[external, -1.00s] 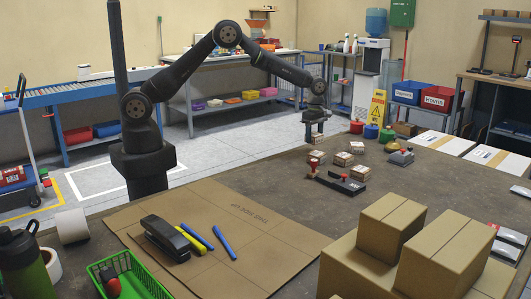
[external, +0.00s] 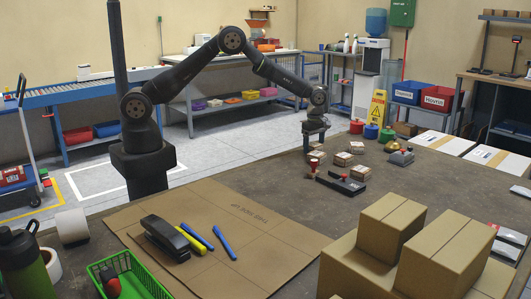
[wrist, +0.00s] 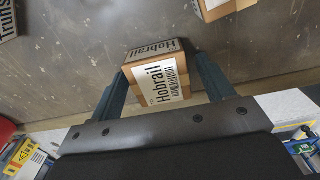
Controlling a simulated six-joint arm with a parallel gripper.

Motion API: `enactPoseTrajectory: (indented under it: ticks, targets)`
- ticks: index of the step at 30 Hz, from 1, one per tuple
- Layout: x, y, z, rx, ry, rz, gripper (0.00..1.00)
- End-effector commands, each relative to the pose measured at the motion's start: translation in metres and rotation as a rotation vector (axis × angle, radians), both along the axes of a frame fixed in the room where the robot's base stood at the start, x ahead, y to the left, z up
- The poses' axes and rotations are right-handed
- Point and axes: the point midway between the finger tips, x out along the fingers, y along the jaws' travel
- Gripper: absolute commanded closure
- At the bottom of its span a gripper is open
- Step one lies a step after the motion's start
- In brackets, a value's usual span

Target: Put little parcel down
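The little parcel (wrist: 160,84) is a small brown box with a white "Hobrail" label. In the wrist view it sits between the two fingers of my gripper (wrist: 160,80), which appear closed on its sides, and looks slightly turned. In the external view my gripper (external: 315,146) points down, low over the far part of the workbench (external: 265,171). The held parcel is hard to make out there, and I cannot tell whether it touches the bench.
Large cartons (external: 440,255) fill the front right.

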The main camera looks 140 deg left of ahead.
Motion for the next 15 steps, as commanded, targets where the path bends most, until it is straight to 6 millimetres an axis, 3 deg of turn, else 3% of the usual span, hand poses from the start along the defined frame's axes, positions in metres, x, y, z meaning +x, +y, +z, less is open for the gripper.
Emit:
enactPoseTrajectory:
  ticks: [8,15]
  targets:
    - [0.000,0.000,0.007,0.002,-0.001,0.000,0.26]
    - [0.000,0.001,0.053,0.004,-0.002,0.000,0.26]
